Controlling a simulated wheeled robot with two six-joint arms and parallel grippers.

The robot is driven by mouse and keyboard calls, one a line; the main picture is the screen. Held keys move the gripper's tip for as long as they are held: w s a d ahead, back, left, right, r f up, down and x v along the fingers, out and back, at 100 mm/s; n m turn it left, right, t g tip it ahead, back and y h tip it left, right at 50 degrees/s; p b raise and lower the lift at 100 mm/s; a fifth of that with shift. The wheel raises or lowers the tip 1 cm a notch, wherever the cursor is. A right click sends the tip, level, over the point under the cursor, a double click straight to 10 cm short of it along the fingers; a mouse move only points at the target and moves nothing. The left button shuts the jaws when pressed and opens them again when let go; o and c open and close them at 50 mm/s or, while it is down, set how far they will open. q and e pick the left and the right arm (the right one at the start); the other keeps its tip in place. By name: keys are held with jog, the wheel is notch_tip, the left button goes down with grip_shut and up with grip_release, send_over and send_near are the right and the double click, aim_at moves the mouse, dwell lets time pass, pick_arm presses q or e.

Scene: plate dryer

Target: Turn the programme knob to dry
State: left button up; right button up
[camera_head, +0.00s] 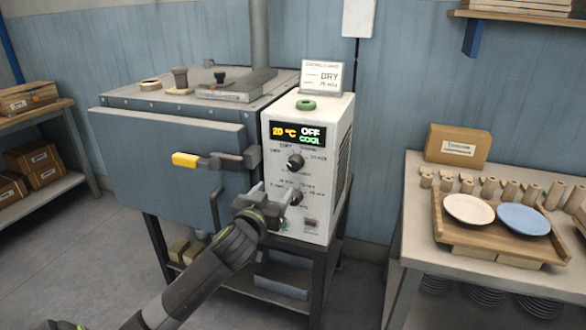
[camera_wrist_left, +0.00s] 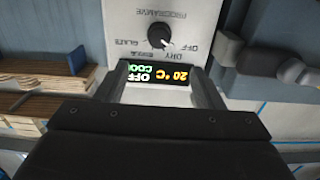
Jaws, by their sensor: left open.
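The programme knob (camera_head: 296,162) is a round black knob on the white control panel (camera_head: 328,200) of the kiln-like dryer. It also shows in the left wrist view (camera_wrist_left: 158,36), where the panel appears upside down and a pale pointer mark sits on the OFF side, near DRY. The display (camera_head: 297,133) reads 20 °C, OFF and COOL. My left gripper (camera_head: 272,193) is open and empty in front of the lower panel, below and apart from the programme knob. In the left wrist view its fingers (camera_wrist_left: 160,78) frame the display. My right gripper is out of view.
A second knob (camera_head: 295,197) lies lower on the panel, close behind my left gripper. A yellow-tipped door latch (camera_head: 200,161) juts out left of the panel. A card reading DRY (camera_head: 322,76) stands on top. A table with a tray (camera_head: 490,240) of plates stands right.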

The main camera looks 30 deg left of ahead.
aim_at(293, 166)
pick_arm(q)
jog(key=p+x, duration=0.1)
jog(key=x, duration=1.2)
jog(key=shift+w+d, duration=0.1)
jog(key=shift+d, duration=0.05)
jog(key=shift+c, duration=0.3)
jog(key=c, duration=0.9)
jog(key=m+p, duration=0.2)
jog(key=m, duration=0.1)
jog(key=shift+r+m, duration=0.15)
jog(key=shift+m, duration=0.15)
jog(key=shift+m+p, duration=1.2)
jog(key=shift+m, duration=0.9)
